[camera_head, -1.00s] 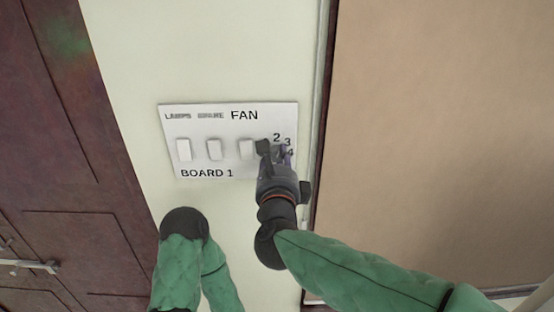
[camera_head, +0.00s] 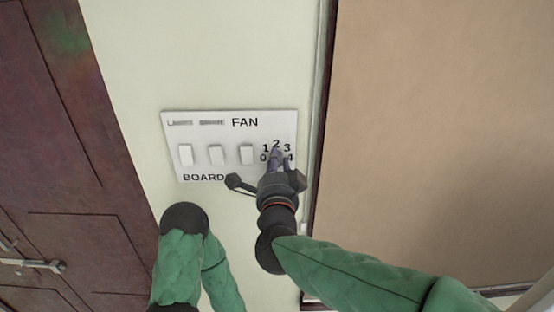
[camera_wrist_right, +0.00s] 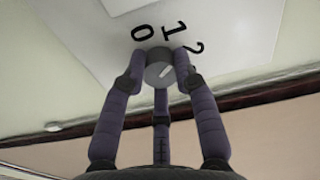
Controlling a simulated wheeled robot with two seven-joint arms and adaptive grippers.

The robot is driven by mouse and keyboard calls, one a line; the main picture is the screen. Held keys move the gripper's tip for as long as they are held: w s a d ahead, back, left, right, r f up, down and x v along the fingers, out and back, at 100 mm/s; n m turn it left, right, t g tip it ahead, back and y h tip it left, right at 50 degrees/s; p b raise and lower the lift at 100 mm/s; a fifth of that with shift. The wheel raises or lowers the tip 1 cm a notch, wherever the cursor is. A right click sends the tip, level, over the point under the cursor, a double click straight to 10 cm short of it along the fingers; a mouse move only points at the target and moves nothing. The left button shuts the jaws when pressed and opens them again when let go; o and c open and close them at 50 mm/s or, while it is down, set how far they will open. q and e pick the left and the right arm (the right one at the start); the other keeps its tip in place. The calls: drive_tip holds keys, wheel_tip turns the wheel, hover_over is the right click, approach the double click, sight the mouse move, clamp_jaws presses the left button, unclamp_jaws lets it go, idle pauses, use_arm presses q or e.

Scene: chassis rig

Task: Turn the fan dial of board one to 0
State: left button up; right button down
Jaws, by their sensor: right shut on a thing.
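The board marked BOARD 1 (camera_head: 220,172) is a white panel on the wall, with a FAN label, several rocker switches and a dial at its right. My left gripper is not in view.
A dark red door (camera_head: 75,160) with a metal handle (camera_head: 35,265) stands at the left. A brown panel (camera_head: 430,130) with a dark frame is close to the board's right. Pale wall (camera_head: 200,60) above the board is clear.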

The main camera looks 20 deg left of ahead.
drive_tip(key=shift+n+p, duration=3.3)
drive_tip(key=shift+n, duration=3.2)
drive_tip(key=shift+f, duration=0.1)
drive_tip(key=c, duration=1)
unclamp_jaws()
drive_tip(key=shift+o, duration=0.2)
drive_tip(key=v, duration=1.2)
